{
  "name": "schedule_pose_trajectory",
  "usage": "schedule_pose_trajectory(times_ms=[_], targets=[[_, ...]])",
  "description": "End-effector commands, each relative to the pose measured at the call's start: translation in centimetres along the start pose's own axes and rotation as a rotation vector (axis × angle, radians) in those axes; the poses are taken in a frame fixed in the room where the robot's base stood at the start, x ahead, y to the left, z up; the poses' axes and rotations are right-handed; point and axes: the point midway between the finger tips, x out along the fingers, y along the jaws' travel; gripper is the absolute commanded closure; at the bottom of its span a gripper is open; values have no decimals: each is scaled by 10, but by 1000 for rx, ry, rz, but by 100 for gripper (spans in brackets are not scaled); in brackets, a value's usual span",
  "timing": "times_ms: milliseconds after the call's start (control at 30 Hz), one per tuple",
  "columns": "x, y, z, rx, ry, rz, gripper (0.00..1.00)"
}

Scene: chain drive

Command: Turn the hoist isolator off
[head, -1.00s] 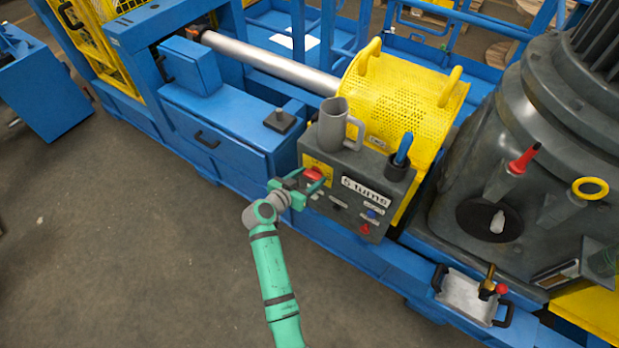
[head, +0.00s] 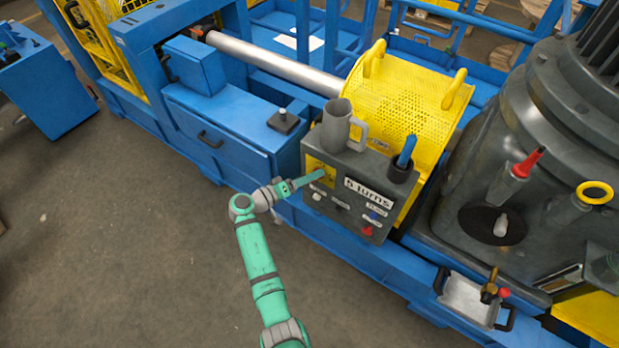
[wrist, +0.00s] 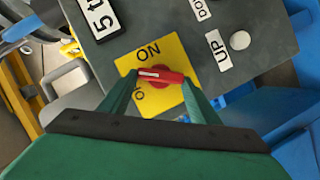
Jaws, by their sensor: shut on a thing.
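The hoist isolator is a red rotary handle (wrist: 163,78) on a yellow plate (wrist: 181,49), on the grey control box (head: 337,208). My gripper (wrist: 160,80) is shut on the handle, one finger at each end in the wrist view. The handle's white mark points left there, between the word ON above and a partly covered word starting "O" below. In the head view my gripper (head: 313,179) reaches the box's upper left front, and its fingers hide the red handle.
A grey mug (head: 337,127) and a dark cup with a blue tool (head: 402,163) stand on the box. A "5 turns" label (head: 369,192) and other controls lie right of my gripper. Open floor (head: 120,240) is at the left.

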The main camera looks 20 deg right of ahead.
Motion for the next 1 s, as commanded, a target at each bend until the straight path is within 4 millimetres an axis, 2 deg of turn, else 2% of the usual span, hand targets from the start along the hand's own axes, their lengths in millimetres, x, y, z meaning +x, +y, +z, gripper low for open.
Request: schedule_pose_trajectory(times_ms=[500, 1000], targets=[[2, -7, 2, -402, -2, 166, 66], [2, -9, 3, -556, -1, 229, 66]])
